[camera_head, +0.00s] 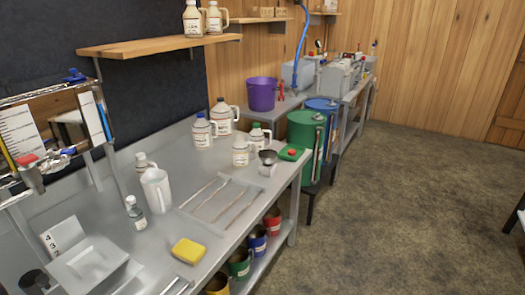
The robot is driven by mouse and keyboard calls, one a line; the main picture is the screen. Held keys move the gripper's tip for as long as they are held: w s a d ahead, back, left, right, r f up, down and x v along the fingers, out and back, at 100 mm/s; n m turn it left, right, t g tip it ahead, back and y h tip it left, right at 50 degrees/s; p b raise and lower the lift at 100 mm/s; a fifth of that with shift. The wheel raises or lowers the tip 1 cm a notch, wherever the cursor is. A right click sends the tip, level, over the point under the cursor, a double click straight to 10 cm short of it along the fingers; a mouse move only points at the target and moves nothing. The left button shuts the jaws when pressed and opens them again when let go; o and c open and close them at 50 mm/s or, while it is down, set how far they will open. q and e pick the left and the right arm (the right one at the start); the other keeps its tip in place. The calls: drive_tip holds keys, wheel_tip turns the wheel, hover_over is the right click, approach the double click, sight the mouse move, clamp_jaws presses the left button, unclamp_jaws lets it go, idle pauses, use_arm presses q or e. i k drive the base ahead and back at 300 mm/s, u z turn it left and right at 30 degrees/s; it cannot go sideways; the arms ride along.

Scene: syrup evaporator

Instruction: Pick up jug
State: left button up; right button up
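Several white syrup jugs with labels stand upright on the grey metal table (215,160). A jug with a dark blue cap (201,131) is at the back, beside another dark-capped jug (222,116). A green-capped jug (260,138) is to their right, with a jug (241,151) in front of it. Another jug (145,164) stands partly behind a plain white pitcher (157,192) near the middle left. Which jug the task means cannot be told. Neither of my grippers shows in this view.
A yellow sponge (188,252), a tray of rods (220,203) and a small bottle (135,213) are on the table. More jugs (193,19) stand on a wooden shelf (150,44) above. Green (305,132) and blue drums stand beyond. Floor at right is clear.

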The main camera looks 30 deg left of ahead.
sight(241, 149)
drive_tip(key=i, duration=3.35)
drive_tip(key=u, duration=3.25)
